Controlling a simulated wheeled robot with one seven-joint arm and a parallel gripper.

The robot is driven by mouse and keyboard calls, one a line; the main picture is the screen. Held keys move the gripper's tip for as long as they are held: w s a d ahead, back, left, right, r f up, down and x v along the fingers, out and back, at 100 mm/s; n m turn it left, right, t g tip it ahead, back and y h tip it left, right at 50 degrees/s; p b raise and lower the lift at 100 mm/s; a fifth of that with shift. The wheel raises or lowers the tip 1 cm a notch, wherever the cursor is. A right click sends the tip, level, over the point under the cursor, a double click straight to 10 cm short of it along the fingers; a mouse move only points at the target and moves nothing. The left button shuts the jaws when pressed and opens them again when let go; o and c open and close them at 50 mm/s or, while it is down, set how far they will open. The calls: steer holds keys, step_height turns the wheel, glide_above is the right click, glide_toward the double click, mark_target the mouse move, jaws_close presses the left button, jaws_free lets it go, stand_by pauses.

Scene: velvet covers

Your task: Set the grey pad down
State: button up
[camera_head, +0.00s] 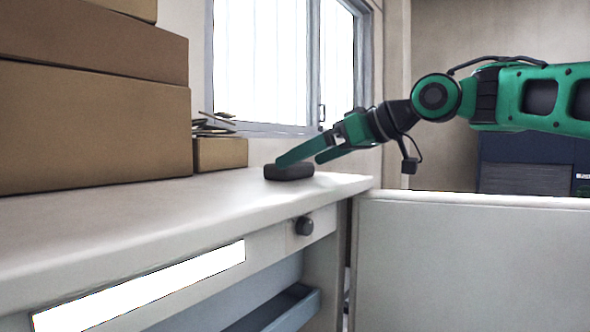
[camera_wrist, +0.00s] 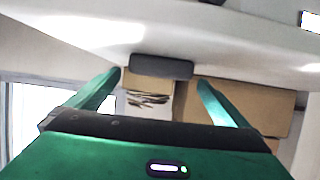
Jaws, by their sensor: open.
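The grey pad (camera_head: 289,172) is a small dark rounded block lying on the white countertop (camera_head: 130,215), near its right end. My gripper (camera_head: 298,158) reaches down to it from the upper right, with its green fingers at the pad. In the wrist view the pad (camera_wrist: 161,67) lies between and just beyond the tips of my gripper (camera_wrist: 160,76). The fingers are spread wide, with a gap visible at each side of the pad. In the head view the near finger overlaps the pad's top edge.
Large cardboard boxes (camera_head: 90,125) are stacked on the left of the counter. A small open box (camera_head: 220,153) with thin items stands behind the pad. A window (camera_head: 270,60) is at the back. A round dark knob (camera_head: 304,225) sits on the counter's front. A white panel (camera_head: 470,260) stands at right.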

steer(key=v, duration=0.6)
steer(key=shift+s+d+r, duration=0.15)
steer(key=shift+d, duration=0.1)
